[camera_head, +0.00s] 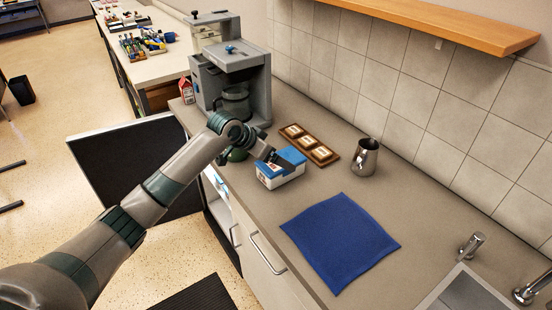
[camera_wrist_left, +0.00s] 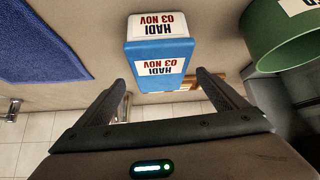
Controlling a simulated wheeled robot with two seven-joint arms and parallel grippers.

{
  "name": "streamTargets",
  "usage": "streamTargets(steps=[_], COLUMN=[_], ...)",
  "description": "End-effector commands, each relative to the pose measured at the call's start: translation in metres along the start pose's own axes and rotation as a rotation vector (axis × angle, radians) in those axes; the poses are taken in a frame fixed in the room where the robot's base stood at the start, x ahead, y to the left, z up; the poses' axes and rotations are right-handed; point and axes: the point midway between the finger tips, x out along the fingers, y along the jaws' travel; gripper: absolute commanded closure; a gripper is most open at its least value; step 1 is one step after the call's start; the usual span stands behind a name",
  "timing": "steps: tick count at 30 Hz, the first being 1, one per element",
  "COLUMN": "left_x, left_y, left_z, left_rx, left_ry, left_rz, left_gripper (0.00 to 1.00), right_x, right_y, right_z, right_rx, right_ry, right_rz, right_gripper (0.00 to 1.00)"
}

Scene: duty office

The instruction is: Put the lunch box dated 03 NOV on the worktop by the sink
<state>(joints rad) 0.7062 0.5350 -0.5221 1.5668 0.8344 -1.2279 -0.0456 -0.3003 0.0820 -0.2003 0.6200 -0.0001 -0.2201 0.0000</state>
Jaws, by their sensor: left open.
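The lunch box (camera_head: 284,178) is white with a blue lid and sits on the worktop left of the blue cloth. In the left wrist view, the lunch box (camera_wrist_left: 160,50) carries labels reading HADI 03 NOV. My left gripper (camera_head: 281,160) is at the lid in the head view. In the wrist view the left gripper (camera_wrist_left: 161,80) is open, its fingers on either side of the box's near end; contact cannot be told. The sink (camera_head: 464,292) is at the lower right, with bare worktop (camera_head: 425,240) beside it. My right gripper is not in view.
A blue cloth (camera_head: 340,240) lies between box and sink. A steel jug (camera_head: 365,157) and a wooden tray (camera_head: 322,154) stand behind the box. A green container (camera_head: 238,155) and coffee machine (camera_head: 236,75) are to the left. A dark door panel (camera_head: 110,160) stands open below.

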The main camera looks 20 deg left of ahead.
Motion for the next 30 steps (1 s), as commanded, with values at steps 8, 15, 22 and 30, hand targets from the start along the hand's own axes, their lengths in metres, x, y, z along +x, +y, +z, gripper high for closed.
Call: streamTargets(steps=[8,15,22,30], left_x=[-0.043,-0.084,-0.105,-0.108], left_y=[-0.001,-0.001,0.000,0.000], left_z=[0.001,0.001,0.000,0.000], left_rx=[0.003,0.003,0.002,0.001], left_ry=[0.003,0.002,0.001,0.000], left_rz=[-0.003,-0.003,-0.001,-0.001], left_gripper=[0.08,0.08,0.08,0.08], right_x=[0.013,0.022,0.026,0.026], right_y=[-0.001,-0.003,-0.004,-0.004], right_z=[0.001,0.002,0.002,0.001], right_rx=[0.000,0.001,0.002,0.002], right_ry=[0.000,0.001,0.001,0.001], right_rz=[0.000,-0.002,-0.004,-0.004], right_gripper=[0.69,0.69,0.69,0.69])
